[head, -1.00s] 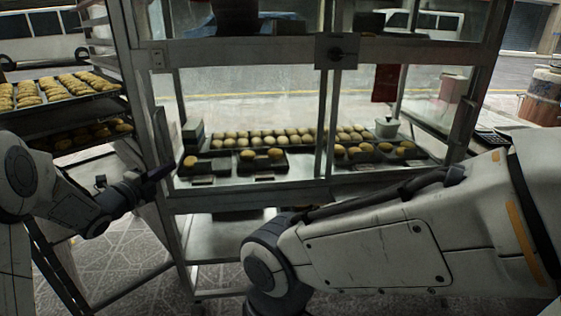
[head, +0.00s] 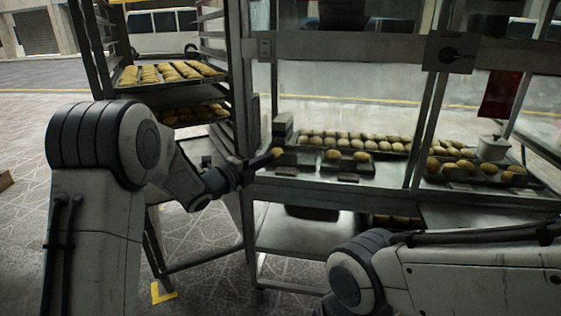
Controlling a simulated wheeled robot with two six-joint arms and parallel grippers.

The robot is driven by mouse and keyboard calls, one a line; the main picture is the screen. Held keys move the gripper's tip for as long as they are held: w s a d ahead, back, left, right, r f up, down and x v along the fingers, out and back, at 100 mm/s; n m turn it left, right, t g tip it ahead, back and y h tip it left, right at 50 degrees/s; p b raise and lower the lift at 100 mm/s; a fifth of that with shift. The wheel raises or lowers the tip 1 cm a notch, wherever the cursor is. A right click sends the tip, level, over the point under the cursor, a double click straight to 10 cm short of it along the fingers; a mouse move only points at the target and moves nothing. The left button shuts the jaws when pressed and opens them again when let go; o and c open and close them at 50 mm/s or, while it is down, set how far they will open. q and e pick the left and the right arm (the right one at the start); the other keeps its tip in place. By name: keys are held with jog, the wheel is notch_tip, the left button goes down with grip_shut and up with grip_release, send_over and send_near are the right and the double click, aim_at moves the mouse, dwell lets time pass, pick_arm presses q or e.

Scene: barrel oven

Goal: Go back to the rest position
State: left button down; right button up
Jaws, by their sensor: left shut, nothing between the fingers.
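My left gripper (head: 262,161) is shut and empty. It points right, in front of the left end of the glass display case (head: 385,44); I cannot tell whether it touches the case. My left arm comes up from the lower left and bends down to the gripper. My right arm crosses the lower right, and its gripper is not in view. Inside the case, rows of buns (head: 355,140) stand on the shelf, with a dark tray (head: 338,168) of buns in front.
A metal rack (head: 240,70) stands left of the case, holding a tray of long rolls (head: 166,72) above a second tray of rolls (head: 190,114). A yellow mark (head: 163,292) lies on the paved floor. Open paving (head: 30,125) stretches away at the left.

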pick_arm(q)
jog(key=p+v, duration=0.1)
jog(key=v, duration=0.8)
jog(key=s+d+f+n+g+y, duration=0.3)
jog(key=s+d+n+y, duration=0.1)
jog(key=s+n, duration=0.2)
jog(key=s+d+f+n+g+y, duration=0.3)
jog(key=s+d+n, duration=0.1)
jog(key=s+n, duration=0.25)
jog(key=s+d+f+n+g+y, duration=0.2)
jog(key=s+n+g, duration=0.55)
jog(key=s, duration=1.75)
notch_tip(320, 180, up, 35)
jog(key=p, duration=3.6)
jog(key=shift+a+f+m+g, duration=0.15)
jog(key=shift+a+m+g, duration=0.2)
jog(key=shift+a, duration=0.1)
jog(key=shift+w, duration=0.1)
